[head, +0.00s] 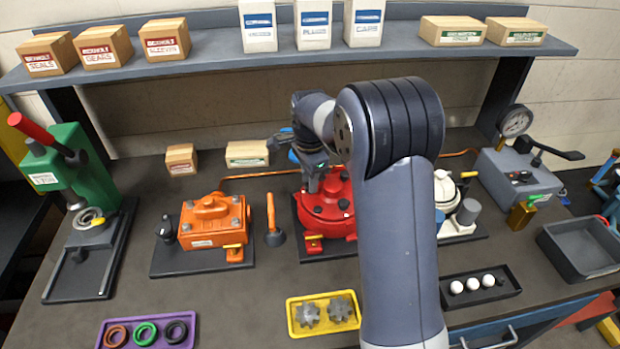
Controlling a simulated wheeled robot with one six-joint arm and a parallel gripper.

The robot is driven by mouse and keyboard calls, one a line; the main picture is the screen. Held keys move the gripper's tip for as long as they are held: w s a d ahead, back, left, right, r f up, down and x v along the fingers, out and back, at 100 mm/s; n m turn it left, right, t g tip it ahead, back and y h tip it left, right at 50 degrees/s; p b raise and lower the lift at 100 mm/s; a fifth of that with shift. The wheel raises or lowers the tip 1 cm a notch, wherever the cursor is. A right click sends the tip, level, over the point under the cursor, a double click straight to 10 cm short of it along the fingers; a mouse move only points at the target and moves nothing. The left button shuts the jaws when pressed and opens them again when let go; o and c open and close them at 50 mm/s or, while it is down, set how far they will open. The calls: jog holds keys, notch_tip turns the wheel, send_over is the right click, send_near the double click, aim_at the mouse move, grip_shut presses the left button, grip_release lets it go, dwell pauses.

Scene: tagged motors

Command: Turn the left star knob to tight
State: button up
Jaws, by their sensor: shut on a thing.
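The red motor housing (328,218) stands on a dark base plate near the middle of the bench, partly behind my arm. My gripper (313,185) reaches down onto the back left of its round top. Its jaws are closed around the left star knob, which they almost wholly hide, so its turn position cannot be read. A small dark fitting (343,203) shows on the red top, right of the jaws. My arm hides the right side of the housing.
An orange motor (212,222) and an orange funnel-shaped tool (273,225) stand to the left. A cream motor (450,190) stands to the right, partly behind my arm. A yellow tray (292,318) with grey gears lies in front. A shelf (220,50) with boxes runs above.

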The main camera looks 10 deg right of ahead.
jog(key=shift+w+a+r+m, duration=0.1)
jog(key=shift+r+m, duration=0.05)
jog(key=shift+m, duration=0.65)
jog(key=shift+w+r+m, duration=0.1)
jog(key=shift+r+m, duration=0.05)
jog(key=shift+m, duration=0.65)
jog(key=o, duration=0.6)
jog(key=shift+s, duration=0.1)
jog(key=shift+o, duration=0.5)
jog(key=shift+f, duration=0.1)
notch_tip(320, 180, up, 11)
jog(key=b, duration=0.1)
jog(key=shift+s+f, duration=0.1)
jog(key=shift+f, duration=0.05)
